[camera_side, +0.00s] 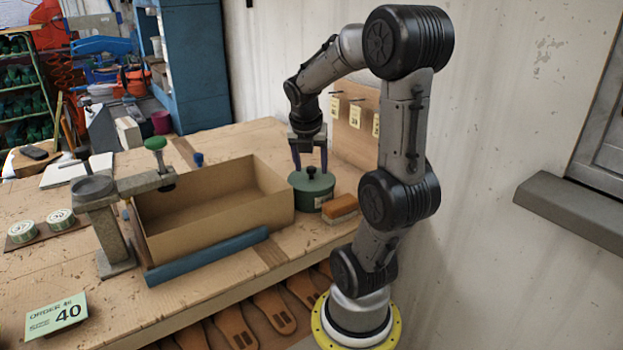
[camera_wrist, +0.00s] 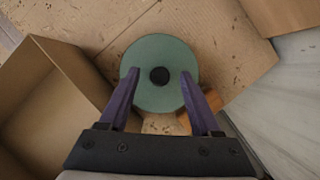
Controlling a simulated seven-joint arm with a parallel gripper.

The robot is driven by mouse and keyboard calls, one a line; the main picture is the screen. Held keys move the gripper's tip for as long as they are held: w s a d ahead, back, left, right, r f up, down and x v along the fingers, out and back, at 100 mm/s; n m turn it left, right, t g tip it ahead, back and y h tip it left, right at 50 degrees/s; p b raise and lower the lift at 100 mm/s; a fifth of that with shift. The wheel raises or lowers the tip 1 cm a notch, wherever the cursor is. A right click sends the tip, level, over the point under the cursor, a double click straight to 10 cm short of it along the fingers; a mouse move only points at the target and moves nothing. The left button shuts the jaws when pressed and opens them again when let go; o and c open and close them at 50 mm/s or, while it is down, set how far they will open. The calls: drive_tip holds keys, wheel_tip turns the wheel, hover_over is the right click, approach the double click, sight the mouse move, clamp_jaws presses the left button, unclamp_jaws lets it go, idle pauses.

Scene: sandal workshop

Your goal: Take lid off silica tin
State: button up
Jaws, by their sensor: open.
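The silica tin (camera_side: 313,199) is a round green tin standing on the bench, right of the open cardboard box. Its green lid (camera_side: 298,181) is on top, with a small black knob (camera_side: 311,171) in the middle. In the wrist view the lid (camera_wrist: 160,48) and its dark knob (camera_wrist: 159,76) show from above. My gripper (camera_side: 310,162) points down over the lid, its purple fingers apart on either side of the knob. In the wrist view the gripper (camera_wrist: 160,76) is open with nothing between the fingers that I can tell is touched.
The empty cardboard box (camera_side: 215,233) stands close on the left of the tin. A brush or block with an orange-brown top (camera_side: 341,207) lies just right of it. A pegboard with tags (camera_side: 355,125) stands behind.

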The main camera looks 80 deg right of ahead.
drive_tip(key=shift+d+f, duration=0.1)
drive_tip(key=shift+f, duration=0.1)
clamp_jaws()
drive_tip(key=shift+r, duration=0.1)
idle(0.4)
